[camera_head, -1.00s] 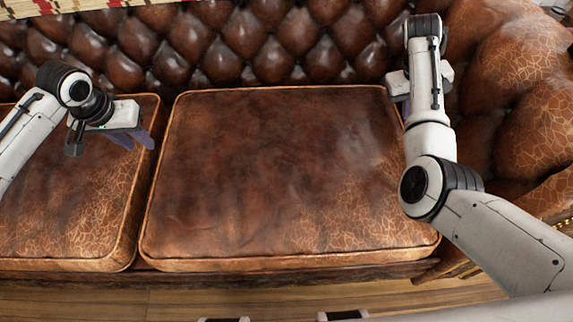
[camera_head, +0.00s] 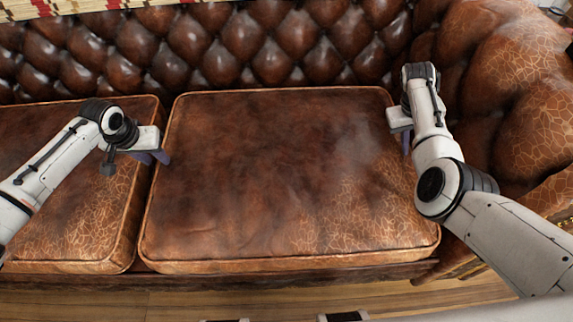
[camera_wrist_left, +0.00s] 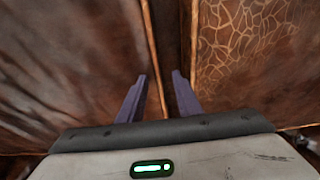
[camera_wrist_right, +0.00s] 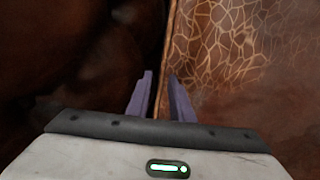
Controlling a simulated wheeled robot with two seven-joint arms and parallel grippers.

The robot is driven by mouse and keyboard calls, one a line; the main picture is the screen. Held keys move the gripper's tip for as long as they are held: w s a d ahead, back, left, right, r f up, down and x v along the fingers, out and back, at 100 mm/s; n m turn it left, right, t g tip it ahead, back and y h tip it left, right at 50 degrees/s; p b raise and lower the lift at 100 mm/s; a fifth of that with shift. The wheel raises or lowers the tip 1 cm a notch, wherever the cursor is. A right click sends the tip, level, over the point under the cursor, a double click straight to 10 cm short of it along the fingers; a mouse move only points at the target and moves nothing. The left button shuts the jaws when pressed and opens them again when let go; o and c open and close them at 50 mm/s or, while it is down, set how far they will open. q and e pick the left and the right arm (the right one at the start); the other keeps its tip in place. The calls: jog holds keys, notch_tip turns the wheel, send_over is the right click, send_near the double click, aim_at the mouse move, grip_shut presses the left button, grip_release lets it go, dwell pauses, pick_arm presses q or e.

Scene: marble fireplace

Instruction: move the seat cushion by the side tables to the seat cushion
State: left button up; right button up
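A large brown leather seat cushion (camera_head: 285,175) lies flat on the sofa in the middle of the head view. A second seat cushion (camera_head: 85,215) lies to its left, with a narrow gap between them. My left gripper (camera_head: 158,160) is above the gap at the middle cushion's left edge. Its two purple fingers are apart and empty in the left wrist view (camera_wrist_left: 160,85). My right gripper (camera_head: 407,142) is at the middle cushion's right edge, beside the sofa arm. Its fingers are apart in the right wrist view (camera_wrist_right: 160,85), with the cushion edge beyond them. Contact cannot be told.
The tufted sofa back (camera_head: 270,45) rises behind the cushions. The rounded sofa arm (camera_head: 510,100) stands close on the right. A patterned cloth (camera_head: 55,8) shows at the top left. Wooden floor (camera_head: 230,303) lies in front. No side tables are visible.

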pick_arm(q)
jog(key=c, duration=0.6)
pick_arm(e)
grip_shut()
pick_arm(q)
grip_shut()
pick_arm(e)
jog(key=shift+a, duration=0.1)
dwell(0.4)
pick_arm(q)
jog(key=shift+w+r, duration=0.2)
jog(key=shift+r, duration=0.2)
pick_arm(e)
jog(key=shift+w+r, duration=0.15)
jog(key=shift+r, duration=0.15)
